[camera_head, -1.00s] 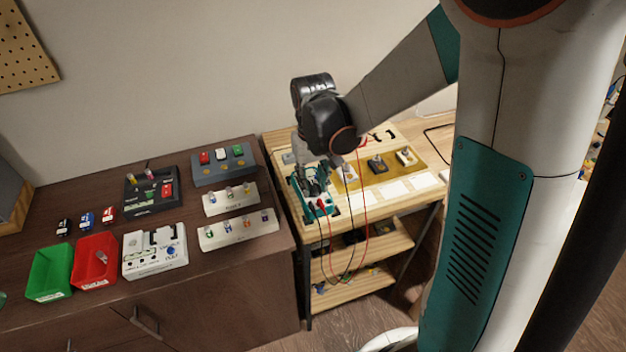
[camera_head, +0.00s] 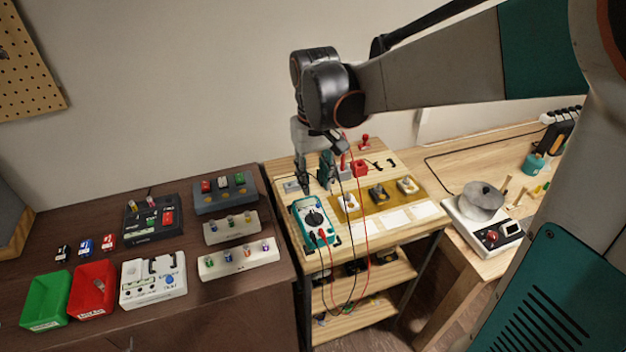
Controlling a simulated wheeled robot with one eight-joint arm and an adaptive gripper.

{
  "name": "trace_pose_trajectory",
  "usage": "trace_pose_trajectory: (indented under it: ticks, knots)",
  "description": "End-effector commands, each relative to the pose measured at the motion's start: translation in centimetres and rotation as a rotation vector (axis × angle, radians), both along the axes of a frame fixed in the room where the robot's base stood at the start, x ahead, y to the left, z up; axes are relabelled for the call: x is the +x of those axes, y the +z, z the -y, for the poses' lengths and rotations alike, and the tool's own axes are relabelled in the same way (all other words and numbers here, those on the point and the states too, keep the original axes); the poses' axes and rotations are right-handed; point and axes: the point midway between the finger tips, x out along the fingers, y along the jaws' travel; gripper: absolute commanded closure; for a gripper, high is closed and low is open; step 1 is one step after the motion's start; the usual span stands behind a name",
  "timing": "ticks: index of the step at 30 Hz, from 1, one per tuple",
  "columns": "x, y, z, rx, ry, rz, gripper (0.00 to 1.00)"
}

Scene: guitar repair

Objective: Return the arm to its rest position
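My arm reaches in from the right, and its black wrist joint hangs over the light wooden table (camera_head: 385,226). My gripper (camera_head: 315,184) points down above the back left of this table. Its two fingers appear apart with nothing seen between them, though the tips are small and dark. A teal multimeter (camera_head: 314,220) with a dark round dial lies on the table just below and in front of the gripper, apart from it. Red and black leads (camera_head: 368,240) loop from it over the table's front edge.
A brown cabinet (camera_head: 225,290) at left bears a green bin (camera_head: 45,300), a red bin (camera_head: 92,288) and several part trays. A yellow-brown mat (camera_head: 380,194) with small parts lies right of the multimeter. A scale with a metal pan (camera_head: 481,200) stands farther right.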

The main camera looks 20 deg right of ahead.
Motion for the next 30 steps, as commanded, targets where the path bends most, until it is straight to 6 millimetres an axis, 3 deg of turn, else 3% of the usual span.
trace_pose_trajectory:
  ticks: [17, 30]
  knots:
    - [-0.5, 1.2, 0.0, 0.0, 0.0, 0.01, 0.7]
    - [-7.0, 4.5, 0.2, 0.001, -0.002, 0.26, 0.7]
